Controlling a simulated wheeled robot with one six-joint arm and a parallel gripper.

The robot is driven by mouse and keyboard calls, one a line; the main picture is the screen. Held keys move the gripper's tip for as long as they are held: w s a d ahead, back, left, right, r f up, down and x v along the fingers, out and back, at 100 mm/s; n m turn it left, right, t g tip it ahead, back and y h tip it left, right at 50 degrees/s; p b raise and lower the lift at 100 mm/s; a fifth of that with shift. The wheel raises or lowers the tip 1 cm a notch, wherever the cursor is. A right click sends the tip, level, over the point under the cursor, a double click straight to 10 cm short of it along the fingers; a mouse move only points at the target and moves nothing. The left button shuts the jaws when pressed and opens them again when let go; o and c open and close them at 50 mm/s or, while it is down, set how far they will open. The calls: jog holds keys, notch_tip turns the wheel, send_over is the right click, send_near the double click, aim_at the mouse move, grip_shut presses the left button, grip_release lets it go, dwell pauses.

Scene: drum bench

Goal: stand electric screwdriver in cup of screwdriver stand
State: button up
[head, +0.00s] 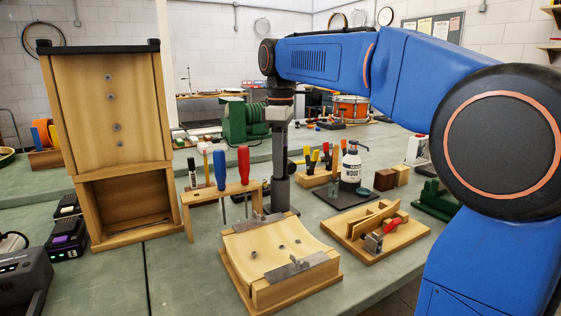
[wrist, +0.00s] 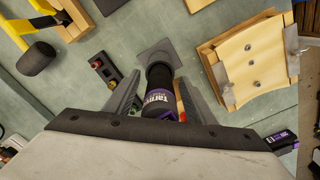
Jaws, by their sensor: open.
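The electric screwdriver (wrist: 160,103), black with a purple and white label, stands between the fingers of my gripper (wrist: 160,82) in the wrist view. The fingers are open, with a gap beside the screwdriver. The screwdriver stand (wrist: 147,54) shows a grey square base beyond the screwdriver's lower end. The screwdriver is lined up over this base and looks upright. Its lower end and the cup's rim are too dark to separate. In the head view my gripper (head: 281,135) points straight down above a dark upright column, whose foot is partly hidden behind the wooden block.
A wooden rack (head: 187,200) with blue and red screwdrivers stands left of the gripper. A curved wooden block (head: 265,245) lies in front. A wooden fixture (head: 385,245) and a white bottle (head: 351,165) are to the right. A tall wooden cabinet (head: 115,110) stands left.

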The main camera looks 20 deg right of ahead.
notch_tip(320, 180, up, 12)
jog(key=shift+f, duration=0.1)
dwell(0.4)
dwell(0.5)
